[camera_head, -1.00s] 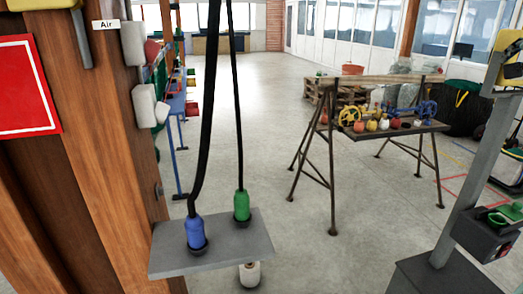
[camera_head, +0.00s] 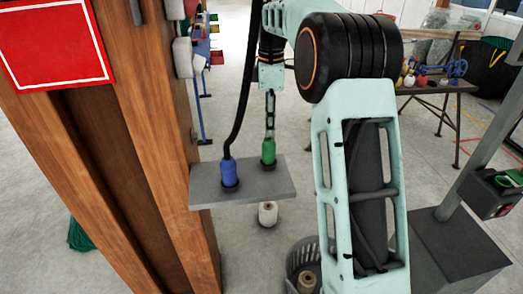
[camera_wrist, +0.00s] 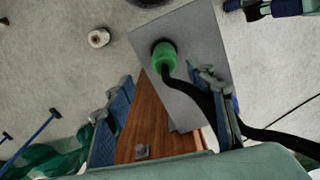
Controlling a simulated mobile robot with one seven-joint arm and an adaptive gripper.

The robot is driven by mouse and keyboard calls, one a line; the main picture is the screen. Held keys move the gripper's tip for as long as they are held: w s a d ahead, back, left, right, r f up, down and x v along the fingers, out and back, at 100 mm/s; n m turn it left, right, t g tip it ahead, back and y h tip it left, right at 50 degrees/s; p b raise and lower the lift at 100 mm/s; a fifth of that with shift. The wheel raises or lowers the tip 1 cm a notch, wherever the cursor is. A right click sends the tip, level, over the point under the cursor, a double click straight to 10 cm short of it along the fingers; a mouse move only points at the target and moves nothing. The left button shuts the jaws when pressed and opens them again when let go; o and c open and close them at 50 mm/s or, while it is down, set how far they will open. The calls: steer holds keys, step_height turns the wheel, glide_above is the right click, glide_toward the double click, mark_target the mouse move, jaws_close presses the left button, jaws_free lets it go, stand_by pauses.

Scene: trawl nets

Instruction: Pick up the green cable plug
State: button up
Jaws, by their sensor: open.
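The green cable plug (camera_head: 268,152) stands upright on a small grey shelf (camera_head: 240,190). The blue plug (camera_head: 229,173) stands to its left with a black cable rising from it. In the head view my gripper (camera_head: 270,112) hangs just above the green plug, mostly edge-on and partly hidden. In the wrist view my gripper (camera_wrist: 167,82) is open, and the green plug (camera_wrist: 165,57) shows ahead, between the lines of the fingers and not held. Its black cable bends past the right finger. The blue plug cannot be made out clearly there.
A wooden post (camera_head: 130,120) with a red panel (camera_head: 55,42) stands close on the left. A spool (camera_head: 267,213) and a grey basket (camera_head: 303,252) are below the shelf. A grey stand (camera_head: 450,250) is at the right. A trestle table (camera_head: 455,86) stands behind.

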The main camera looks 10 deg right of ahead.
mark_target(269, 152)
step_height(269, 152, down, 6)
steer(key=shift+s+r, duration=0.1)
steer(key=shift+r, duration=0.15)
steer(key=shift+s+f+p, duration=0.15)
steer(key=shift+f+p, duration=0.1)
steer(key=shift+f, duration=1.1)
steer(key=shift+s+f+p, duration=0.1)
steer(key=shift+f+p, duration=0.15)
steer(key=shift+f, duration=1.1)
steer(key=shift+c, duration=0.6)
steer(key=shift+r, duration=0.1)
jaws_close()
